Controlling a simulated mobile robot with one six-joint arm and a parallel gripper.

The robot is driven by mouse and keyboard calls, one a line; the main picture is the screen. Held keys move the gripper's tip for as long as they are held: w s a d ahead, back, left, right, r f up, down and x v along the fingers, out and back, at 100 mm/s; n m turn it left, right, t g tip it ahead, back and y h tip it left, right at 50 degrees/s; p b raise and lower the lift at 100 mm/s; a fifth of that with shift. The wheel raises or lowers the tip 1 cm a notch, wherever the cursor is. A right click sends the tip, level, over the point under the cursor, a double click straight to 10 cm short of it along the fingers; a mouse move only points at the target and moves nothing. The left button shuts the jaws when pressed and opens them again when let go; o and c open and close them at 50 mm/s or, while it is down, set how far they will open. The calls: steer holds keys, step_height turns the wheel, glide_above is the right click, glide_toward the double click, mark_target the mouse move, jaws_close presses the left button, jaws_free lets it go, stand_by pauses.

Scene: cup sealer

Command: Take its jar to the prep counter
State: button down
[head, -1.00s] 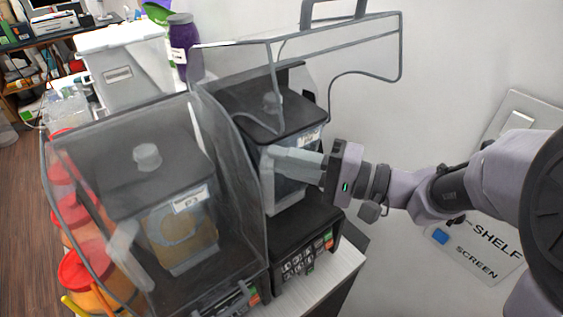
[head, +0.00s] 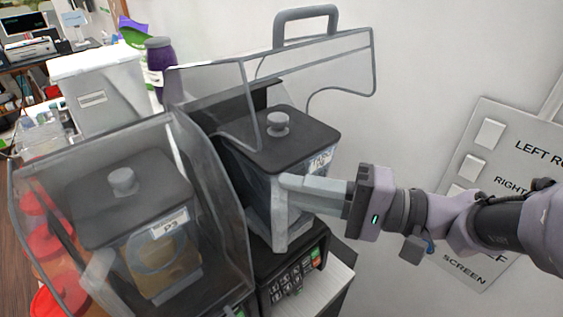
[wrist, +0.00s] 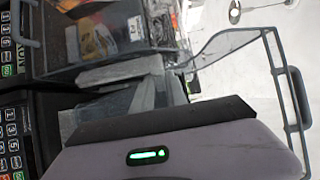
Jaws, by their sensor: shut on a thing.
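A clear blender jar with a black lid and grey knob (head: 284,141) sits at the right blender, under its raised clear cover (head: 330,70). My gripper (head: 292,190) is shut on this jar's handle at its front right. The jar is upright and seems to be coming out of the enclosure. Its label is partly readable at the right edge. In the wrist view the jaws (wrist: 135,80) are closed against the jar side, and the jar's rest is hidden.
A second blender with a jar labelled P3 (head: 168,225) stands at left under a closed clear cover (head: 60,150). Red-lidded containers (head: 45,245) stand at far left. A white bin (head: 95,95) and a purple bottle (head: 158,60) are behind. A wall sign (head: 500,190) is at right.

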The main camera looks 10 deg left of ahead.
steer(key=s+d+r+p, duration=0.2)
steer(key=s+d+r, duration=0.1)
steer(key=s+d, duration=0.3)
steer(key=shift+s+d+r, duration=0.15)
steer(key=shift+s+d, duration=0.15)
steer(key=shift+d, duration=0.55)
